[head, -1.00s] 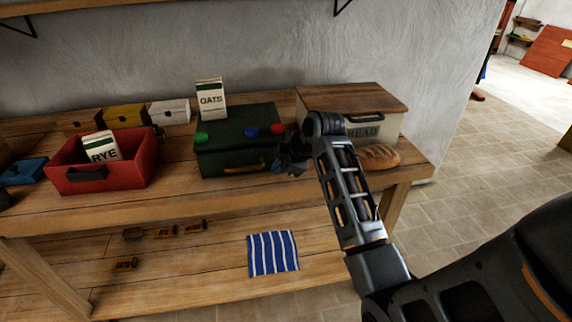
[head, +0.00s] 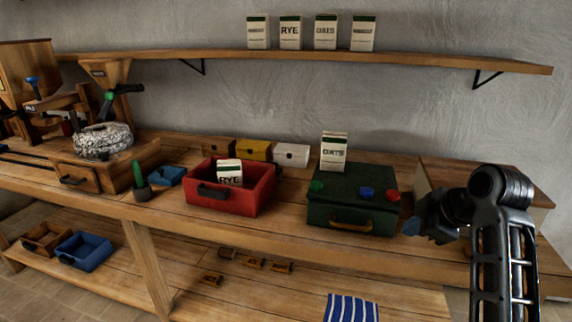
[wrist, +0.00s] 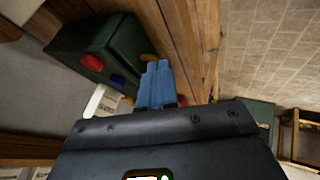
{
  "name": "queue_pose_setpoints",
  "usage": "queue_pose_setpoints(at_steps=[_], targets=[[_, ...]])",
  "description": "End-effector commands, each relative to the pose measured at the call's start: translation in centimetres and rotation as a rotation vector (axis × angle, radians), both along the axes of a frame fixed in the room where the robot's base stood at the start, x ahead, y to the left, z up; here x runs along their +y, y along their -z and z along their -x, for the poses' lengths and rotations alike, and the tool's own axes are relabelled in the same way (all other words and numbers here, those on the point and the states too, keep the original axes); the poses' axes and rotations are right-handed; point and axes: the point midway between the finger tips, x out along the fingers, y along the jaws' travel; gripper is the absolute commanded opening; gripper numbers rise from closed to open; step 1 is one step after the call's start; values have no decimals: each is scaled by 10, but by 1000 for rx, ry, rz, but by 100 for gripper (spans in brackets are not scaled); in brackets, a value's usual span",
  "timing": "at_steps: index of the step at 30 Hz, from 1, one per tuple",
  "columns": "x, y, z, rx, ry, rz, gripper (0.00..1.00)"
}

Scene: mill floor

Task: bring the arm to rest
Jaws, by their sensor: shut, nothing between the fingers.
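My gripper (head: 424,220) is at the end of my arm, at the right of the head view, just right of the dark green box (head: 345,210) and in front of the wooden bread box (head: 435,180). In the wrist view the two blue fingers of my gripper (wrist: 157,85) lie side by side, shut and empty. The green box (wrist: 98,45) with its coloured knobs shows beyond them at upper left. In the head view my arm hides much of the bread box.
An oats packet (head: 333,152) stands on the green box. A red drawer (head: 252,200) holding a rye packet (head: 230,173) is to its left. A wall shelf (head: 300,58) with several packets runs above. A striped cloth (head: 350,308) lies on the lower shelf (head: 410,300).

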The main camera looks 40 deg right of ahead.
Motion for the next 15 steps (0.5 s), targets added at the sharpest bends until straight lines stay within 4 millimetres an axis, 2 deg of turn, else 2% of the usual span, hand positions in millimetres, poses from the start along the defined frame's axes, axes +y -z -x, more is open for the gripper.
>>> queue_pose_setpoints(at_steps=[4,7,11,15], targets=[[4,4,-1,-4,5,-3,0],[18,18,-2,-18,28,-14,0],[52,48,-2,-61,90,-36,0],[96,79,7,-127,166,-63,0]])
